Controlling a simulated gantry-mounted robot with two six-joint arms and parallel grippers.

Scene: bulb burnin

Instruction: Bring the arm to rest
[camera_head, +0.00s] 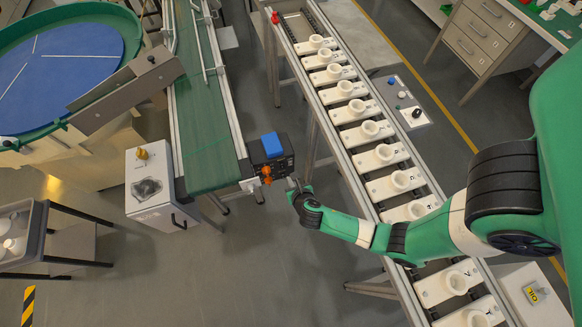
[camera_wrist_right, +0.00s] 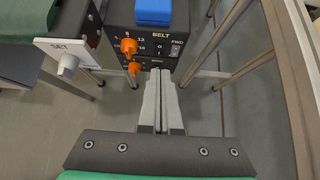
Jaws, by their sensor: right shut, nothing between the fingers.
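My right arm reaches in from the right in the head view, across the row of white lamp holders. My right gripper (camera_head: 293,184) is at the near side of the black belt control box (camera_head: 284,158). In the right wrist view the gripper (camera_wrist_right: 161,75) is shut and empty, with its fingers side by side. Its tips appear just below the front panel of the belt box (camera_wrist_right: 150,42), near the orange knobs (camera_wrist_right: 129,46); I cannot tell whether they touch it. My left gripper is not in view.
A green conveyor belt (camera_head: 203,110) ends beside the belt box. A rail line carries several white holders (camera_head: 352,110). A white box with a knob (camera_head: 150,180) stands left of the belt. A blue round table (camera_head: 60,65) is at upper left. Floor at the bottom middle is clear.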

